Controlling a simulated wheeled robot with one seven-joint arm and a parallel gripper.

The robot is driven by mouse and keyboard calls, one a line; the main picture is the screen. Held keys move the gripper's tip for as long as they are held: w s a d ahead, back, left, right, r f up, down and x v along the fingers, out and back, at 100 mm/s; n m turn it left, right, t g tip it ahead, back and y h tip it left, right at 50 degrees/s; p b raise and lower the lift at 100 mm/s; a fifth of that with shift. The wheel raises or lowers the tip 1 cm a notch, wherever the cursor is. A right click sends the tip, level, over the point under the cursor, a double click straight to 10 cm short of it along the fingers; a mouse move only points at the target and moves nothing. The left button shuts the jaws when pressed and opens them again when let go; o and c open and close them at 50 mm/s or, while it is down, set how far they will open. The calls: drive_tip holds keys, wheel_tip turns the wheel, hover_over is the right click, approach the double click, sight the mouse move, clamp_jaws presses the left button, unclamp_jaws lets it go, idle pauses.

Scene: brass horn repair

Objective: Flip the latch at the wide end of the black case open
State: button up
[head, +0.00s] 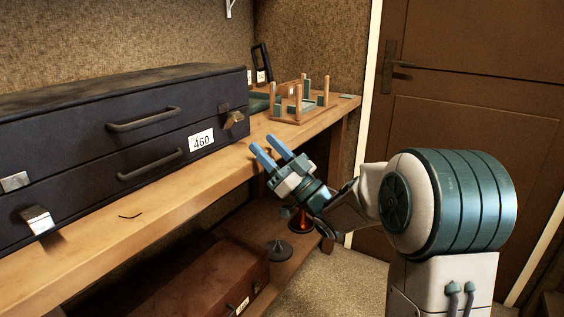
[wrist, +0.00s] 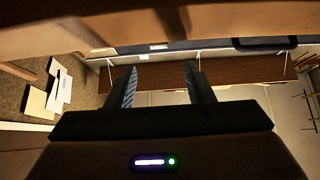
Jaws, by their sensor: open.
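The black case (head: 95,130) lies closed on the wooden bench, with two handles and a white "460" label on its front. A brass-coloured latch (head: 233,120) sits near its right end, below a small dark catch on the lid. A silver latch (head: 37,219) juts from the lower half near the left end, below a silver plate (head: 15,182) on the lid. I cannot tell which end is wider. My gripper (head: 267,149) is open and empty, in front of the bench edge, right of and below the brass latch, apart from the case. Its fingers also show in the wrist view (wrist: 161,84).
A wooden rack with pegs (head: 296,108) stands on the bench beyond the case. A brown case (head: 200,285) lies on the lower shelf. A door (head: 470,90) is at right.

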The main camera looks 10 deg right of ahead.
drive_tip(key=v, duration=0.5)
drive_tip(key=shift+c, duration=0.4)
